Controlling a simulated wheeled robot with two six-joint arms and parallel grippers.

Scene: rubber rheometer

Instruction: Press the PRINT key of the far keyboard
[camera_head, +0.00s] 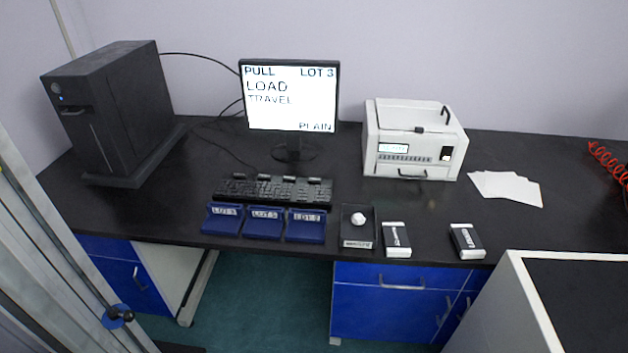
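The black keyboard (272,189) lies on the dark bench in front of the monitor (291,95). Several raised blocks stand along its back edge. The lettering on its keys is too small to read, so I cannot tell which key is PRINT. The monitor screen shows PULL, LOT 3, LOAD, TRAVEL and PLAIN. Neither of my grippers is in view.
Blue LOT-labelled trays (264,231) stand in front of the keyboard. A dark tray with a white piece (358,219) and two black-and-white boxes (397,240) (467,241) are right. Behind are a black tower (120,105), white printer (413,145) and paper sheets (505,187).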

